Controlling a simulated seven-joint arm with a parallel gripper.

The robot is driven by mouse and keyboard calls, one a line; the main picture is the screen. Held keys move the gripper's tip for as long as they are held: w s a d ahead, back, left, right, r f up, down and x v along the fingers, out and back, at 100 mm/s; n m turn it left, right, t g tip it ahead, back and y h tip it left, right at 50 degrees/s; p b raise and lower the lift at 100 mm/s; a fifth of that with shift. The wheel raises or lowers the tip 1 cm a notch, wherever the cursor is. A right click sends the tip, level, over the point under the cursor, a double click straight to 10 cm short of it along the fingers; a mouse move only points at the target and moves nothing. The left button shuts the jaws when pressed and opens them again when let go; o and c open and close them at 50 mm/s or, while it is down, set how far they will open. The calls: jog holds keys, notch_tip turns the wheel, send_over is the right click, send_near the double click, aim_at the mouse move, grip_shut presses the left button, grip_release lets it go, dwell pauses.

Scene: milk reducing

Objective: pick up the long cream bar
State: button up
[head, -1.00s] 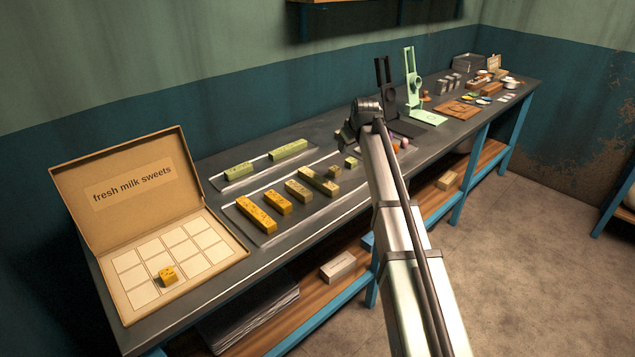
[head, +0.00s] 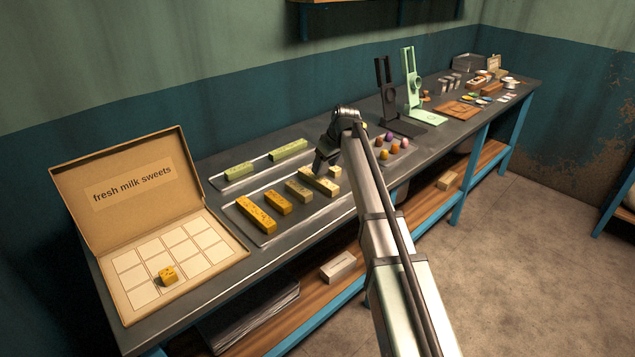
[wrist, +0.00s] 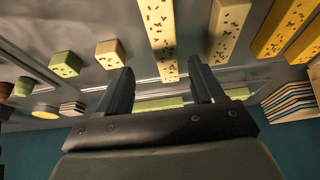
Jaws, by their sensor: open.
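The long cream bar (head: 330,187) lies on the front tray among other bars, its far part behind my gripper (head: 320,168) in the head view. In the wrist view the speckled cream bar (wrist: 158,25) runs lengthwise, with its near end in line with the gap between the fingers of my gripper (wrist: 161,65). The fingers are apart and hold nothing. I cannot tell how high they are above the bar.
A shorter pale bar (head: 298,191) lies left of it, with orange bars (head: 255,213) beyond. A small cream cube (head: 334,171) sits close on its right. Green bars (head: 289,149) lie on the back tray. Phone-like stands (head: 410,85) stand further right.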

aim_at(319, 178)
jog(key=shift+s+x, duration=0.2)
jog(key=shift+x, duration=1.25)
jog(key=shift+s+x, duration=0.25)
jog(key=shift+x, duration=1.2)
jog(key=shift+a+f, duration=0.1)
jog(key=c, duration=1.2)
grip_shut()
